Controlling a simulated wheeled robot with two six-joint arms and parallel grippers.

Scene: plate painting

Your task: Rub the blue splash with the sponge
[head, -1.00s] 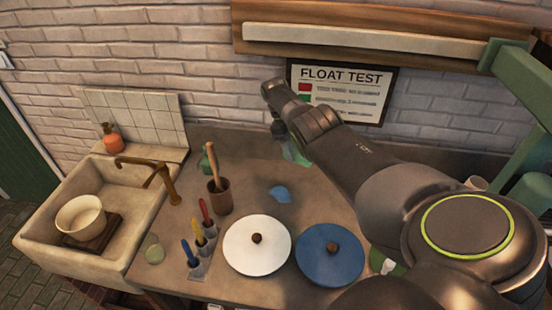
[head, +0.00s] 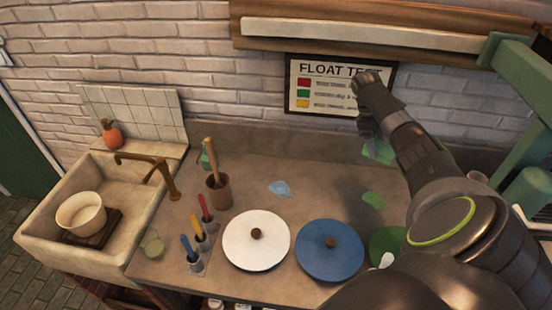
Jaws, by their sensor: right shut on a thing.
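The blue splash (head: 279,188) is a small patch on the counter behind the white plate; it looks pale and patchy. My right gripper (head: 369,132) reaches in from the right, in front of the wall sign and to the right of the splash. It is shut on a pale green thing (head: 379,151), which looks like the sponge. Its fingertips are partly hidden by the wrist. The sponge is apart from the blue splash. My left gripper is not in view.
A green splash (head: 374,199) lies below the sponge. A sink (head: 40,240) is left; a green structure (head: 520,95) stands right.

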